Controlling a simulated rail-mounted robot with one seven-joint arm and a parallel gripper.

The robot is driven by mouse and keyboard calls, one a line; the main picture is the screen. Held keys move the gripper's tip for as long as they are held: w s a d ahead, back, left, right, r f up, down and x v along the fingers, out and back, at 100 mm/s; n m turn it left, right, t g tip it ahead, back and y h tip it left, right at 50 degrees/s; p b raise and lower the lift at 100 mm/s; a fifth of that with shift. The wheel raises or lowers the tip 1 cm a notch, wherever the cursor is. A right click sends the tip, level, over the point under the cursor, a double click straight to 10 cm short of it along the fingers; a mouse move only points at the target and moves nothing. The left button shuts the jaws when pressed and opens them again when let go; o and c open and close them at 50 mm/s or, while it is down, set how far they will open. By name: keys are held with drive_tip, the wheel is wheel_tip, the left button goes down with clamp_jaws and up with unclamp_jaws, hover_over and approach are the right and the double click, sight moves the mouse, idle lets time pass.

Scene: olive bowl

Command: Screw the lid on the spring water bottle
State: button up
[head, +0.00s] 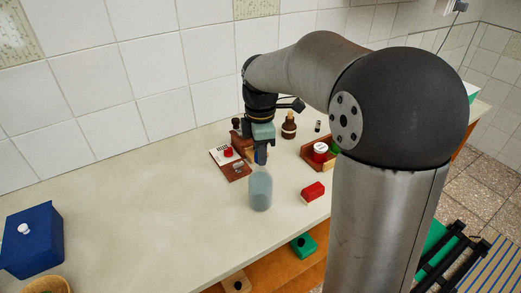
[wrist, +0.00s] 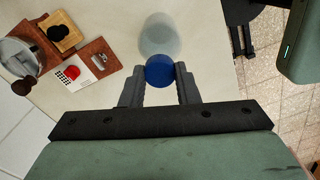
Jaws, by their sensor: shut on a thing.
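The spring water bottle (head: 260,190) stands upright on the worktop, pale blue and see-through. My gripper (head: 261,149) points down right above it and is shut on the blue lid (head: 260,157). In the wrist view the blue lid (wrist: 160,71) sits between the two fingertips of my gripper (wrist: 159,78). The bottle (wrist: 159,36) shows behind the lid there, its upper part hidden by it. The lid is at or just over the bottle's neck; I cannot tell whether they touch.
A red box (head: 313,191) lies right of the bottle. A brown board (head: 236,172) with a white card (head: 220,155) is behind left. A dark brown bottle (head: 289,127) and a wooden tray (head: 315,165) stand behind. A blue box (head: 32,243) is far left; the worktop between is clear.

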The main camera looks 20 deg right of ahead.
drive_tip(key=m, duration=0.4)
drive_tip(key=shift+m, duration=0.3)
drive_tip(key=m, duration=0.4)
drive_tip(key=shift+m, duration=0.3)
drive_tip(key=m, duration=0.4)
drive_tip(key=shift+m, duration=0.3)
